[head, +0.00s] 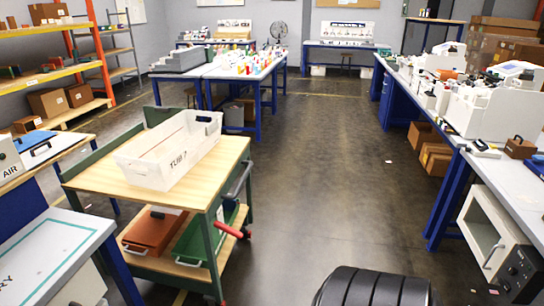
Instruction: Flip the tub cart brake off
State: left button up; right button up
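The tub cart (108,178) stands left of centre, with a wooden top, a green frame and a lower shelf. A translucent white tub (170,150) marked "TUB 7" sits on its top. A red lever (228,230) sticks out at the cart's right side, low down, slightly sloped; it looks like the brake, but I cannot tell its setting. A dark push handle (240,180) is on the cart's right end. Neither of my grippers is in view.
An orange bin (153,232) and a green bin (192,243) are on the cart's lower shelf. Open floor (310,190) lies right of the cart. A blue-legged workbench (450,200) lines the right side; a white oven-like box (497,240) is under it. Tables crowd the left.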

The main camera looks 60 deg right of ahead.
aim_at(230, 230)
jog(key=z, duration=1.6)
